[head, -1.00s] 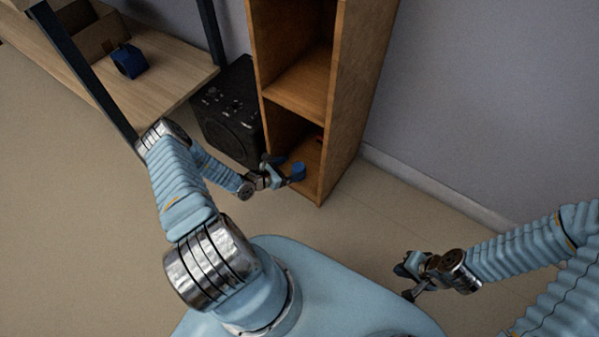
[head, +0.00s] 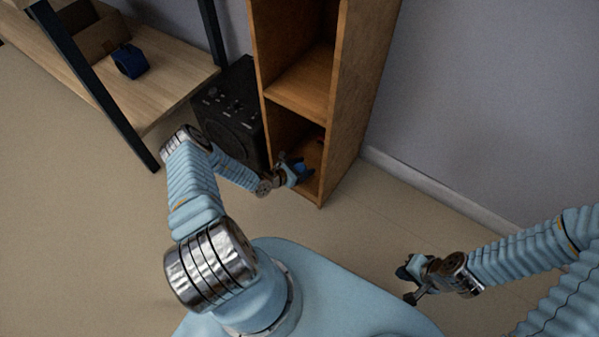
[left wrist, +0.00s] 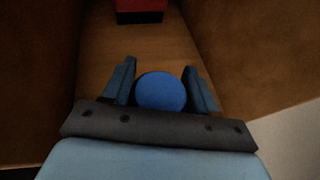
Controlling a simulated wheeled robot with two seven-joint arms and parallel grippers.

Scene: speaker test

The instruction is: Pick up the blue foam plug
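The blue foam plug (left wrist: 161,91) is a round blue piece on the wooden floor of a shelf compartment. In the left wrist view it sits between the two fingers of my left gripper (left wrist: 160,88). The fingers stand apart on either side of it, with a narrow gap on the left; contact on the right is unclear. In the head view my left gripper (head: 296,171) reaches into the lower compartment and partly hides the plug (head: 301,168). My right gripper (head: 408,282) is over the floor at the right, fingers apart and empty.
The tall wooden shelf (head: 353,110) has side walls close around my left gripper. A red and black object (left wrist: 140,10) stands deeper in the compartment. A black speaker (head: 232,112) is left of the shelf. A wooden bench (head: 165,85) holds a dark blue object (head: 130,61).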

